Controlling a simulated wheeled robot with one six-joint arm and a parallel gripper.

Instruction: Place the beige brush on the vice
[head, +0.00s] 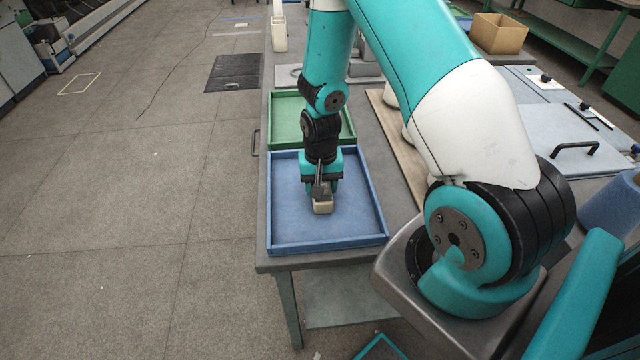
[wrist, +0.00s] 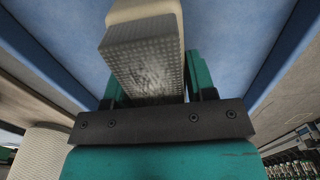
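The beige brush (head: 322,208) is at the tip of my gripper (head: 322,190), over the blue tray (head: 290,244). In the wrist view the brush (wrist: 146,52) shows a beige body and a grey bristled face. It sits between the teal fingers of my gripper (wrist: 158,85), which appear shut on it from both sides. I cannot tell whether the brush touches the tray floor. I cannot make out a vice; part of the bench is hidden behind my arm.
A green tray (head: 284,110) adjoins the blue tray on its far side. A wooden board (head: 398,150) lies to the right of the trays. A grey panel with a black handle (head: 575,148) is farther right. A cardboard box (head: 498,34) stands at the back right. Open floor lies left of the bench.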

